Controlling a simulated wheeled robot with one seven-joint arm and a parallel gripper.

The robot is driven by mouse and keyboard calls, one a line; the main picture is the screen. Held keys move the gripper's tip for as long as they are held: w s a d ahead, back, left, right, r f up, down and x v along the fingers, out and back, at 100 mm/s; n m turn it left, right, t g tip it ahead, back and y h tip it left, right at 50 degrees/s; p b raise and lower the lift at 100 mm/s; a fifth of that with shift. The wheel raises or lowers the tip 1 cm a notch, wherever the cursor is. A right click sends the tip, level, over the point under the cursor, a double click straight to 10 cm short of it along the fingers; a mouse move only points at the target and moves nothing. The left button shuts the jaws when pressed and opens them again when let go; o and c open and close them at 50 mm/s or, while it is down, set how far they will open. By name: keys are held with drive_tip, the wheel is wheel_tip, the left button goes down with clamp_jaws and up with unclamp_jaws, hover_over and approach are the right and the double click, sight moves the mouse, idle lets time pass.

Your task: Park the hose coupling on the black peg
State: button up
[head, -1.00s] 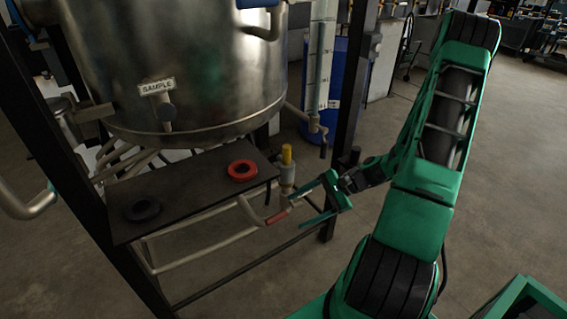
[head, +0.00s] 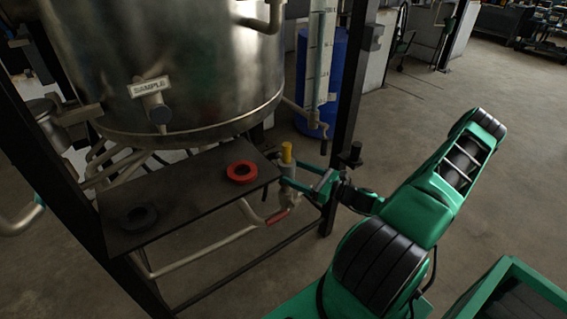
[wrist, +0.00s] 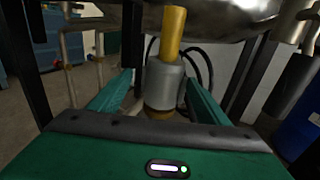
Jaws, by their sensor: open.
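A black ring-shaped fitting (head: 138,216) sits on the shelf's left, and a short black upright (head: 352,153) is beside the frame post. I cannot tell which is the black peg.
A red ring (head: 241,173) sits on the dark shelf (head: 190,190) near the coupling. A steel tank (head: 180,70) hangs above. A red-handled valve (head: 277,217) and pipes run below. A dark post (head: 346,110) stands right of the coupling.

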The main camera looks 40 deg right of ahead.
drive_tip(key=x, duration=0.3)
drive_tip(key=shift+d, duration=0.1)
drive_tip(key=shift+d+r+x, duration=0.15)
drive_tip(key=shift+x, duration=1.2)
drive_tip(key=shift+d+r+x, duration=0.1)
drive_tip(key=shift+r+x, duration=0.05)
drive_tip(key=shift+x, duration=1.2)
drive_tip(key=shift+w, duration=0.15)
drive_tip(key=c, duration=1.5)
